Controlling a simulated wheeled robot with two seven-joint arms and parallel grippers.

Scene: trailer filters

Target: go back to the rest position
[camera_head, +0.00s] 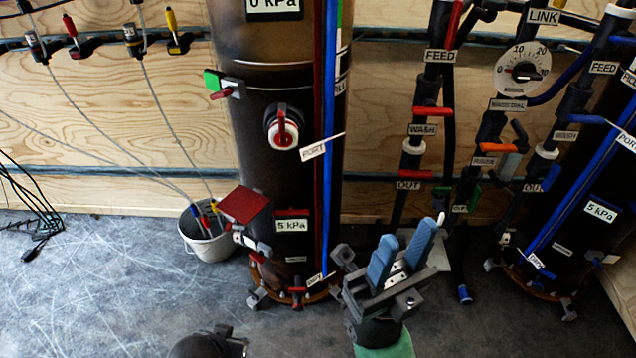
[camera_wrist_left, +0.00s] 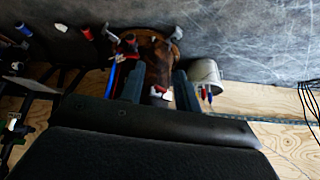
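My right gripper (camera_head: 406,236) shows at the lower right of the middle in the head view. Its two blue fingers point up and stand apart, with nothing seen between them. It is in front of the floor, right of the large dark filter column (camera_head: 286,170). My left gripper (camera_wrist_left: 158,82) shows in the left wrist view. Its two dark fingers are apart, and the column's lower end (camera_wrist_left: 158,55) shows beyond the gap. I see nothing held. In the head view the left gripper's fingers do not show; a dark rounded part at the bottom edge hides some floor.
A white bucket (camera_head: 207,240) stands left of the column, with cables hanging into it. Pipes with labelled valves (camera_head: 430,112) and a second dark column (camera_head: 575,235) are at the right. Black cables (camera_head: 38,222) lie at the far left. The grey floor (camera_head: 110,290) at lower left is clear.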

